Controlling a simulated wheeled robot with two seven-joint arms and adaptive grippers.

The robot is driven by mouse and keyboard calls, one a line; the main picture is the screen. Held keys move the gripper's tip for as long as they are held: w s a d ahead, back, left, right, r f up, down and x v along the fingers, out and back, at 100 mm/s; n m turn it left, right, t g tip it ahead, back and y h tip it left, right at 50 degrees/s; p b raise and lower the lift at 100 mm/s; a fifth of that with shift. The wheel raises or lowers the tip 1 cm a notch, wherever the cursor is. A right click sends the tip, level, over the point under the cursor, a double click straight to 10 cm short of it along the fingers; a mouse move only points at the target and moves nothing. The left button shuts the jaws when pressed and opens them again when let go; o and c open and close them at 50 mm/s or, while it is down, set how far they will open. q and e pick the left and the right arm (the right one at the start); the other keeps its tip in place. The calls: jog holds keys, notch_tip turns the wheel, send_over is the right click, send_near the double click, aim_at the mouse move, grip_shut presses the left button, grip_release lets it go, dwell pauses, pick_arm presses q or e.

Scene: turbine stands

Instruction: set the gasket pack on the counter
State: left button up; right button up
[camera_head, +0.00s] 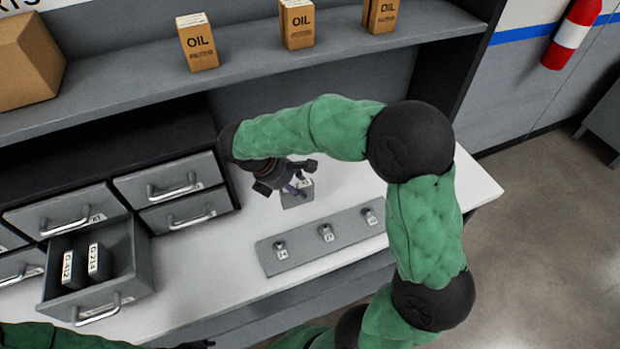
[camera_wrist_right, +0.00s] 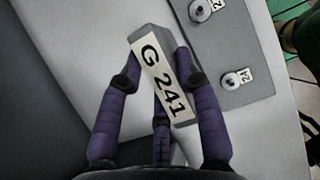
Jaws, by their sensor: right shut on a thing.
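The gasket pack is a grey block with a white label reading "G 241" (camera_wrist_right: 163,80) in the right wrist view. Purple fingers of my right gripper (camera_wrist_right: 158,68) close on it from both sides. In the head view the right gripper (camera_head: 290,186) points down over the white counter (camera_head: 205,268), with the pack (camera_head: 298,200) at its fingertips, partly hidden. The pack is at or just above the counter behind the grey plate; I cannot tell whether it touches. Of my left arm, only green and dark parts show at the bottom left edge; its fingers are not clear.
A grey plate (camera_head: 300,252) with several numbered pegs lies on the counter. An open drawer (camera_head: 128,262) at left holds packs "G-412" (camera_head: 70,268) and "G-214" (camera_head: 96,262). Closed drawers (camera_head: 185,210) stand behind. A shelf (camera_head: 250,58) with oil boxes runs above.

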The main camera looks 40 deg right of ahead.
jog(key=w+d+f, duration=0.2)
jog(key=w+d+f+b, duration=0.1)
jog(key=d+f, duration=0.1)
jog(key=f, duration=0.1)
jog(key=w+d+f+b, duration=0.1)
jog(key=w+d+f, duration=0.1)
jog(key=shift+w+d+f, duration=0.35)
jog(key=shift+d, duration=0.05)
notch_tip(320, 180, down, 3)
jog(key=shift+w+d+f+b, duration=0.1)
jog(key=shift+f+b, duration=0.05)
jog(key=shift+b, duration=0.3)
jog(key=o, duration=1.2)
jog(key=shift+f, duration=0.1)
jog(key=shift+c, duration=0.2)
